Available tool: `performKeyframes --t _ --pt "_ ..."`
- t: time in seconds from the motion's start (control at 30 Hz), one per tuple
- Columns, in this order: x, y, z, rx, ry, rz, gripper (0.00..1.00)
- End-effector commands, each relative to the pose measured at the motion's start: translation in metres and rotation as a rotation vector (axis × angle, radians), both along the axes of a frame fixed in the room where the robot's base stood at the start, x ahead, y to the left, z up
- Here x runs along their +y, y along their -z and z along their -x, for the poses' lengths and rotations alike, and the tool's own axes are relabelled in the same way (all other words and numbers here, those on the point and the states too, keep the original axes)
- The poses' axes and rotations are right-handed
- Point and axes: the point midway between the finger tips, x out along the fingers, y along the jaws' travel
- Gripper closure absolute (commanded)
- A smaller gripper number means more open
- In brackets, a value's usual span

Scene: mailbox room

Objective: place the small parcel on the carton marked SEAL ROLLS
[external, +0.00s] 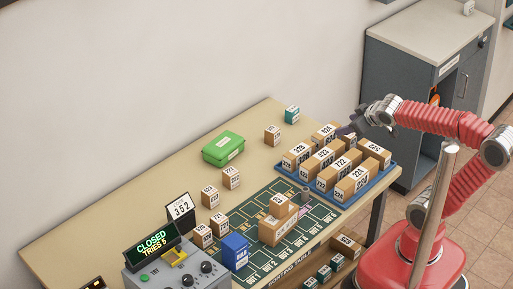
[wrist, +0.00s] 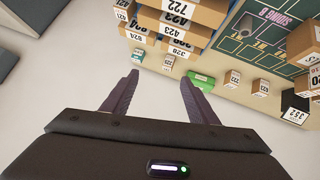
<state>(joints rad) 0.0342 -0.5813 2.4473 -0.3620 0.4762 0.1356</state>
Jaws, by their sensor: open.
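A larger brown carton (external: 272,231) stands on the green sorting mat. A smaller brown parcel (external: 280,206) with a white label appears to rest on top of it. Neither marking is legible enough to read SEAL ROLLS. A carton (wrist: 302,42) on the mat is cut off at the right edge of the wrist view. My gripper (external: 361,120) is raised near the far right end of the blue tray, well away from the carton. In the wrist view its two fingers (wrist: 160,78) are spread with nothing between them.
The blue tray (external: 318,198) holds several numbered boxes close to my gripper. A green box (external: 224,148), a teal box (external: 292,114) and small numbered boxes stand along the table's back. A blue box (external: 235,251) and control console (external: 172,262) are at the front left.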

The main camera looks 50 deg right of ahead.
Motion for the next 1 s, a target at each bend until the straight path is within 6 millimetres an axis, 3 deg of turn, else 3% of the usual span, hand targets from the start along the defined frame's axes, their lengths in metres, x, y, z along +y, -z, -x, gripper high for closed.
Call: performKeyframes --t 0.2,0.4,1.0 --pt "0.030 0.029 0.074 0.200 0.033 -0.160 0.46" --pt "0.053 0.042 0.111 0.306 0.017 -0.246 0.46" --pt "0.054 0.043 0.113 0.314 0.016 -0.250 0.46"
